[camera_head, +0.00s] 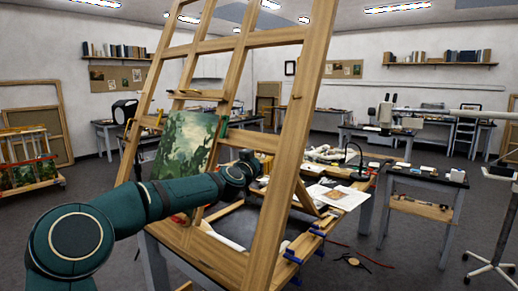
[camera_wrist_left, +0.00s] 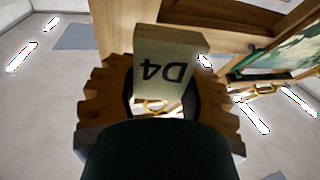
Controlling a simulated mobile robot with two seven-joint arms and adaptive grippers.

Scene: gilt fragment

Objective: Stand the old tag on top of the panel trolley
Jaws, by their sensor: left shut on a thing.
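A pale tag (camera_wrist_left: 165,68) marked "D4" shows in the left wrist view, its lettering upside down in the picture. My left gripper (camera_wrist_left: 160,95) is shut on it, with a brown ridged finger on each side. In the head view my left arm reaches across the wooden easel frame to my left gripper (camera_head: 247,162), beside the frame's right upright. I cannot make out the tag there. The panel trolley (camera_head: 30,183), a low wheeled rack with several upright panels, stands at the far left, well away from the gripper. My right gripper is not in view.
The tall easel (camera_head: 290,130) stands close in front of me, with a green painting (camera_head: 185,145) on it. A cluttered table (camera_head: 350,180) is behind it. A small side table (camera_head: 425,181) stands at right. Floor is open between the easel and the trolley.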

